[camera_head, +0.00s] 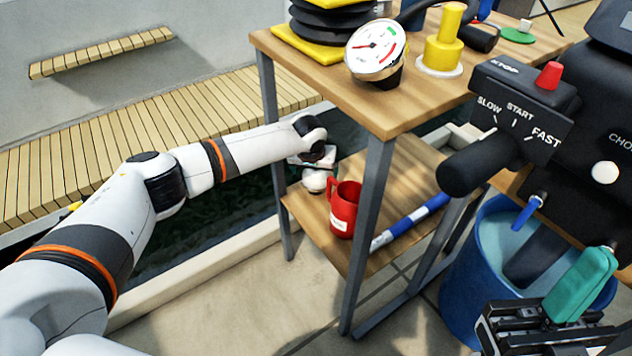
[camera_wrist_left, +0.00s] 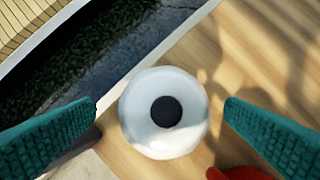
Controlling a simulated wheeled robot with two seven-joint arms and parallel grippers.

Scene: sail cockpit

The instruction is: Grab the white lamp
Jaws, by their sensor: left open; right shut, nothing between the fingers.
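The white lamp (camera_wrist_left: 165,140) is round with a dark circle at its centre. In the left wrist view it lies between the two spread teal fingers of my left gripper (camera_wrist_left: 162,106), apart from both. In the head view the lamp (camera_head: 315,183) shows as a small white shape on the lower wooden shelf, partly hidden by my left gripper (camera_head: 316,165), which is just above it. My right gripper (camera_head: 584,284) is at the bottom right, its teal fingers together and empty, in front of a blue bucket.
A red mug (camera_head: 344,212) stands close beside the lamp on the lower shelf (camera_head: 330,252). A blue and white tube (camera_head: 410,222) lies further right. The upper tabletop (camera_head: 395,112), with a gauge (camera_head: 376,48), overhangs, and a table leg (camera_head: 368,230) stands in front.

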